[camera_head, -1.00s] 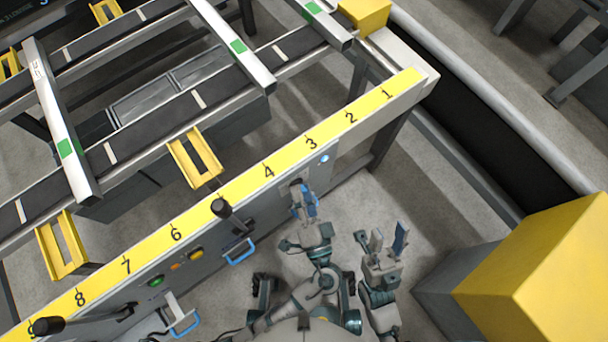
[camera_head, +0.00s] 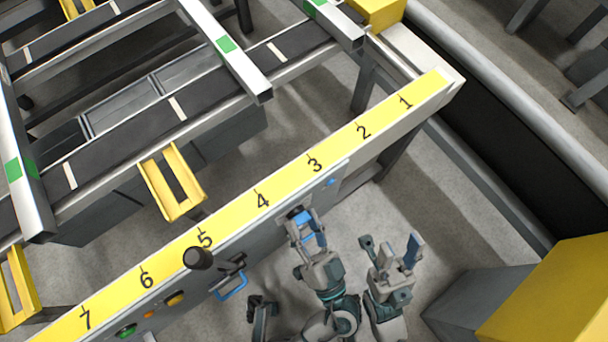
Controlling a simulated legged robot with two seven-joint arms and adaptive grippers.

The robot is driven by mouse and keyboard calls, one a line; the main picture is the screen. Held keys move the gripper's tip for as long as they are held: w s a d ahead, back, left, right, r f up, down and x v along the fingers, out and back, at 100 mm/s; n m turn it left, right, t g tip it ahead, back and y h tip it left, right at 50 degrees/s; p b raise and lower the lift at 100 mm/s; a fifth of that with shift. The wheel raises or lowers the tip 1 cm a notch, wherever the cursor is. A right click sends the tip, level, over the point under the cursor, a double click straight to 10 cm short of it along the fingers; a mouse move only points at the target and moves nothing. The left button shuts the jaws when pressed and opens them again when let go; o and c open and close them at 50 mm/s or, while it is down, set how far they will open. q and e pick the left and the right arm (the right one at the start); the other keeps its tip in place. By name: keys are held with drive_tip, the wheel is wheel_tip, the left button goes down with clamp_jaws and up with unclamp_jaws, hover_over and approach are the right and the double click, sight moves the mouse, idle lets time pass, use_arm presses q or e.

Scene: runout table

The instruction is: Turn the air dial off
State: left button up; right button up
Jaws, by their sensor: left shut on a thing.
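My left gripper (camera_head: 304,226) reaches up to the front panel of the runout table (camera_head: 262,226), below the numbers 3 and 4. Its blue-padded fingers are shut on a small dark part at the panel face, which looks like the air dial (camera_head: 295,211). The fingers mostly hide the dial, so I cannot tell which way it points. My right gripper (camera_head: 392,252) is open and empty, to the right of the left one, apart from the panel.
Green (camera_head: 127,330) and yellow (camera_head: 175,299) buttons sit lower left. A yellow-topped block (camera_head: 555,300) stands at right.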

use_arm(q)
drive_tip(key=shift+f, duration=0.3)
drive_tip(key=o, duration=1.1)
drive_tip(key=shift+o, duration=0.2)
drive_tip(key=shift+d+r, duration=0.1)
drive_tip(key=shift+r, duration=0.05)
drive_tip(key=shift+r, duration=0.1)
wheel_tip(320, 180, up, 10)
drive_tip(key=shift+f, duration=0.2)
